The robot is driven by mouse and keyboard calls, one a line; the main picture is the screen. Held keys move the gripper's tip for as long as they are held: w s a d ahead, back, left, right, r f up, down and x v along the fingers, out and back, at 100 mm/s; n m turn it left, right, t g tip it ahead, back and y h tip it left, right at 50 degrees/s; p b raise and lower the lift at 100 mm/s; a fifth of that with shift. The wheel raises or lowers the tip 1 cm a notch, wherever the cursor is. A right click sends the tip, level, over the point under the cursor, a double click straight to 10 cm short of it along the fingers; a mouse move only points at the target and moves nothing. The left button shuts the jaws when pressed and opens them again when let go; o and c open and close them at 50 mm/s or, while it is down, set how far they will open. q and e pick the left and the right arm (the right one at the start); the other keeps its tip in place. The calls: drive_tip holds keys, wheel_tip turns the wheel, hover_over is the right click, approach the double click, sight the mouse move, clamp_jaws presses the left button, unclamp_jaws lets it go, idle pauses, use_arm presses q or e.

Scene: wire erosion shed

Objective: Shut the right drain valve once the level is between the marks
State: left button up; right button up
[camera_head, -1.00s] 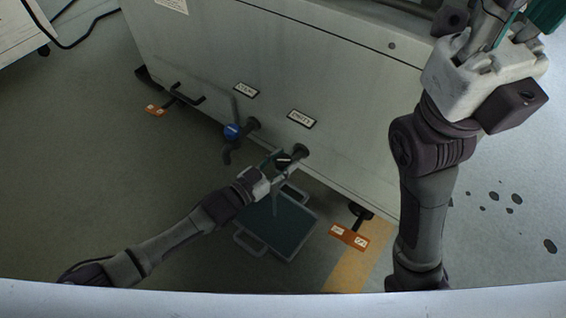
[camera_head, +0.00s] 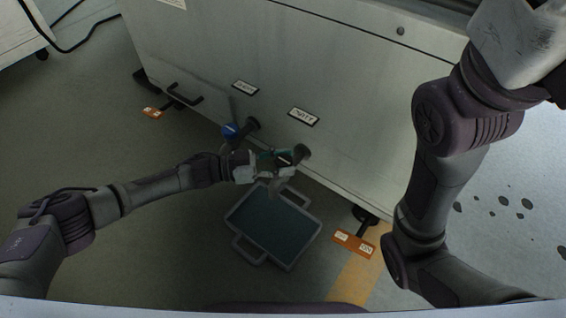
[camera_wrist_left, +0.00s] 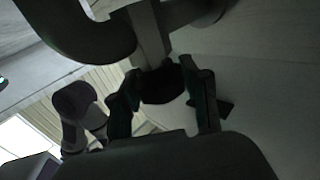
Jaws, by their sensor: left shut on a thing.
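The right drain valve (camera_head: 301,152) sticks out low on the front of the pale cabinet, under a label plate. My left gripper (camera_head: 281,158) comes at it from the left and is shut on its dark handle. The left wrist view shows the two fingers (camera_wrist_left: 162,95) on either side of the dark handle (camera_wrist_left: 160,84). The left drain valve (camera_head: 252,124), with a blue handle (camera_head: 231,130), stands to the left, apart from my gripper. My right arm rises at the right, its fingers out of the picture. I see no level marks.
A shallow grey tray (camera_head: 240,240) with two handles and a dark inside sits on the floor below the right valve. Orange tags (camera_head: 353,243) mark the cabinet's feet. Dark spots lie on the floor at right. The floor left of the tray is clear.

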idle(0.4)
use_arm(q)
drive_tip(key=o, duration=1.2)
drive_tip(key=shift+c, duration=0.2)
drive_tip(key=s+a, duration=0.1)
drive_tip(key=a, duration=1)
drive_tip(key=shift+s+a, duration=0.3)
drive_tip(key=shift+a, duration=0.1)
drive_tip(key=shift+d, duration=0.1)
